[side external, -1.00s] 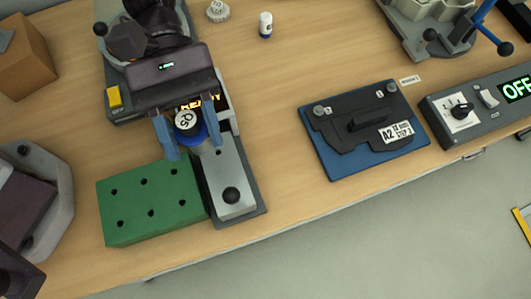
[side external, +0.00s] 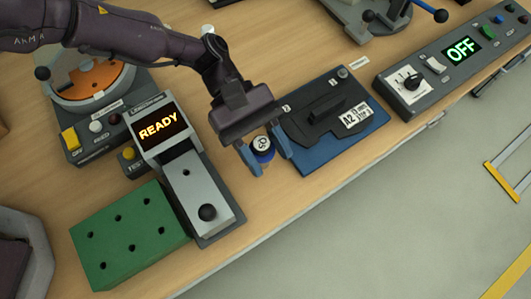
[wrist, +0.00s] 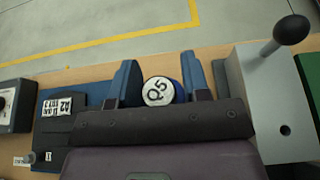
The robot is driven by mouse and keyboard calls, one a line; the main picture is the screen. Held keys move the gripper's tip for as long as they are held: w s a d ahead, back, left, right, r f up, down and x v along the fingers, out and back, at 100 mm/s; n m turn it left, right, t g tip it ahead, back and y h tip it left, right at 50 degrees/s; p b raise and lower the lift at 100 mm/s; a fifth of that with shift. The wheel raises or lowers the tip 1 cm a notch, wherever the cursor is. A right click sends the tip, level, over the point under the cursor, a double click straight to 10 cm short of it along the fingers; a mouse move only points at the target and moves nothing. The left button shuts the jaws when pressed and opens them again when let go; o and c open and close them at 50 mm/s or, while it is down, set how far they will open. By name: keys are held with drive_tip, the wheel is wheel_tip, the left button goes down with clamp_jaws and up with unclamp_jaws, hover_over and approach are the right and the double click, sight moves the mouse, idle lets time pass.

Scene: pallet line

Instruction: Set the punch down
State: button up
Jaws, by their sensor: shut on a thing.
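The punch (side external: 262,146) is a short blue cylinder with a white marked top. It also shows in the wrist view (wrist: 158,92), where the mark looks like "Q5". My gripper (side external: 264,154) is shut on it, with one blue finger on each side. The punch is roughly upright, between the grey READY tester (side external: 190,195) and the blue plate (side external: 318,160) carrying a black fixture (side external: 330,112). I cannot tell whether its hidden bottom touches the bench.
A green block with several holes (side external: 128,232) stands left of the tester. A control box reading OFF (side external: 440,68) is at the upper right. Bare bench (side external: 235,203) lies in front of my gripper, between tester and plate, up to the bench's front edge.

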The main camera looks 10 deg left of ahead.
drive_tip(key=shift+f, duration=1.3)
drive_tip(key=o, duration=1)
drive_tip(key=shift+f, duration=0.15)
drive_tip(key=v, duration=1.2)
